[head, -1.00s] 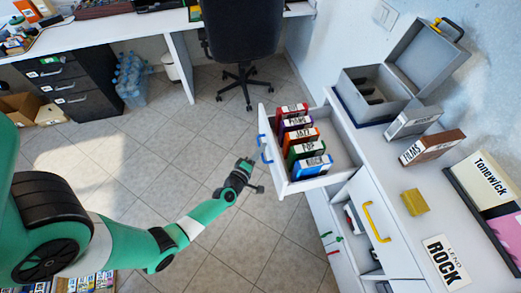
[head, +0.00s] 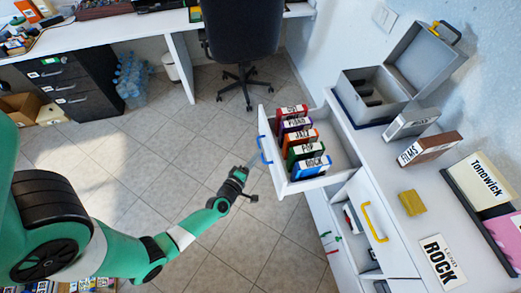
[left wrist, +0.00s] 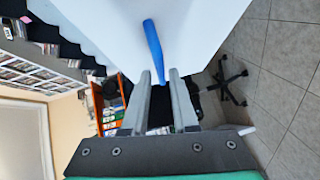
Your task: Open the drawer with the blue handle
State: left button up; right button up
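The drawer (head: 273,160) with the blue handle (head: 265,149) stands pulled out from the white cabinet in the head view. It holds several upright cases with labels such as ROCK, POP and JAZZ. The fingers are apart, with nothing held. My right gripper is not in view.
Below is another compartment with a yellow handle (head: 374,222), partly open. The white cabinet top carries a grey open case (head: 374,100), a yellow block (head: 412,203) and a ROCK sign (head: 443,263). An office chair (head: 243,45) stands behind. The tiled floor around my gripper is clear.

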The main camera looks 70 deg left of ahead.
pick_arm(q)
jog(key=p+v, duration=0.1)
jog(key=v, duration=0.7)
jog(key=shift+p, duration=0.3)
jog(key=shift+w, duration=0.1)
